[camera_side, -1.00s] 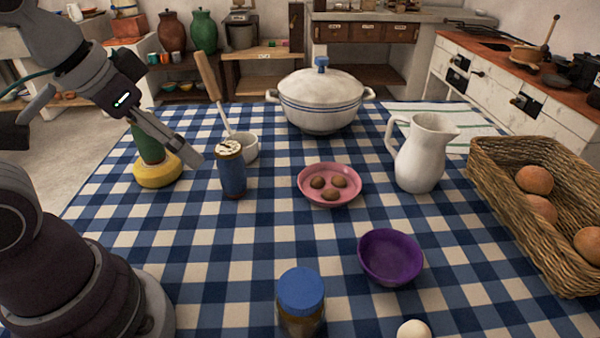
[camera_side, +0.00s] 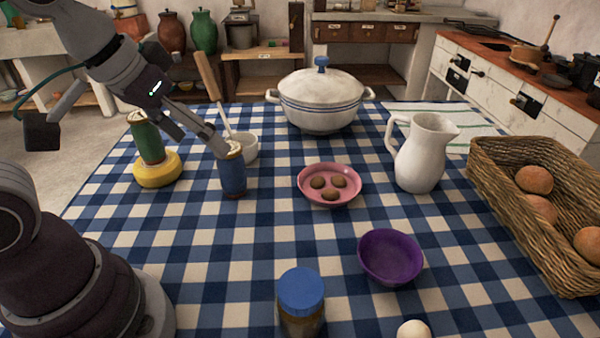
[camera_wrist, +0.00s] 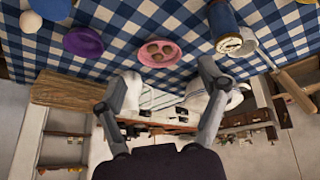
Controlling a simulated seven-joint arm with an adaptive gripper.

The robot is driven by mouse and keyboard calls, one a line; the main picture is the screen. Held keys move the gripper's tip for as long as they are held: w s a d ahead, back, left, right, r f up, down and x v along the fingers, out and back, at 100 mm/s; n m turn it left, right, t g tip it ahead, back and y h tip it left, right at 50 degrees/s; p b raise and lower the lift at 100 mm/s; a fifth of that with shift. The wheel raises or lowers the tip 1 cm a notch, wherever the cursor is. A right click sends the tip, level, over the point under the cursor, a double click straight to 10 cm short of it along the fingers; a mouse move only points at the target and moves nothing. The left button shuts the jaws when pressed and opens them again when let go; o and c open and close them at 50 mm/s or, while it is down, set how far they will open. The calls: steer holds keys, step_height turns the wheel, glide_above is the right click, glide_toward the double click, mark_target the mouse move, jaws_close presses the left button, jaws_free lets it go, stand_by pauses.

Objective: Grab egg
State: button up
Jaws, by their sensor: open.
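A white egg (camera_side: 413,330) lies at the near edge of the side view, partly cut off by the frame. It also shows as a pale round shape in the upper left of the wrist view (camera_wrist: 30,22). My gripper (camera_side: 216,145) is high at the left, in line with the top of the blue jar in the side view, far from the egg. In the wrist view its two fingers (camera_wrist: 168,75) are spread apart with nothing between them.
The purple bowl (camera_side: 390,257) and blue-lidded jar (camera_side: 301,292) flank the egg's far side. A blue jar (camera_side: 232,177), pink plate (camera_side: 313,195), white pitcher (camera_side: 424,155), lidded pot (camera_side: 320,104) and wicker basket (camera_side: 505,203) stand on the checked cloth.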

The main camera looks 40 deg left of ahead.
steer(key=w+d+f+n+h, duration=0.1)
steer(key=w+d+f+n, duration=0.1)
steer(key=w+d+n, duration=0.5)
steer(key=n+g+h, duration=0.2)
steer(key=n+h, duration=0.1)
steer(key=n, duration=0.6)
glide_toward(410, 330)
steer(key=w+d+f, duration=0.1)
steer(key=f, duration=0.1)
steer(key=shift+n, duration=0.3)
steer(key=x, duration=1)
steer(key=shift+s, duration=0.25)
steer(key=shift+c, duration=0.4)
steer(key=c, duration=0.8)
